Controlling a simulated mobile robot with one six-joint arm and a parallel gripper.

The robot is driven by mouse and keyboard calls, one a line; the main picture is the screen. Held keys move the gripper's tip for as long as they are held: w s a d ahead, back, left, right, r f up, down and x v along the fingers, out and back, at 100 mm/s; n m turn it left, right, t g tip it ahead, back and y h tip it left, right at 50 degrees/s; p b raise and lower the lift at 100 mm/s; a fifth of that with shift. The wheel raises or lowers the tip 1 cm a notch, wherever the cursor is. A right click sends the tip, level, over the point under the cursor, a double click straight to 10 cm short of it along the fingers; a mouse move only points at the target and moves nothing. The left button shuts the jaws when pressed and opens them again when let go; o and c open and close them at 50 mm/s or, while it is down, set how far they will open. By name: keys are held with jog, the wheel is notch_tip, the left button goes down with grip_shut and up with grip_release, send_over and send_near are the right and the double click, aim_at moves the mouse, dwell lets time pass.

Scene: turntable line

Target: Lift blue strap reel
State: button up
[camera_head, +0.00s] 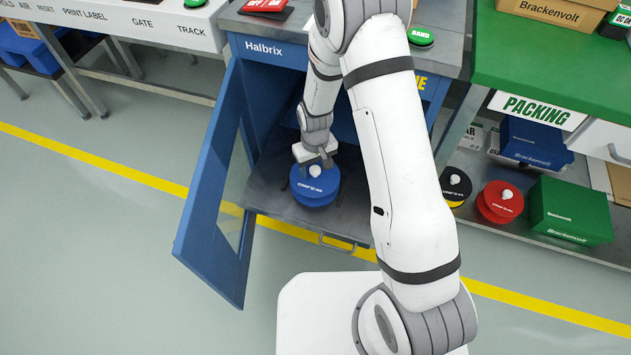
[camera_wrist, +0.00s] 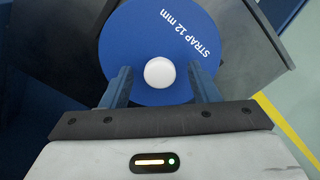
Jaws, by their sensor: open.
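The blue strap reel (camera_head: 314,186) lies flat on the grey shelf of the open blue Halbrix cabinet, with a white knob on its top. My gripper (camera_head: 314,163) is at the reel from above and behind. In the wrist view the blue reel (camera_wrist: 150,35) reads "STRAP 12 mm". There my gripper (camera_wrist: 160,80) is open, with one finger on each side of the white knob (camera_wrist: 159,72).
The cabinet's blue door (camera_head: 215,190) stands open at the left. Right of the cabinet, a black reel (camera_head: 456,187), a red reel (camera_head: 499,201) and a green box (camera_head: 567,211) rest on a low shelf under the green packing table (camera_head: 550,60). The floor in front is clear.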

jog(key=shift+c, duration=0.2)
grip_shut()
dwell(0.3)
dwell(0.8)
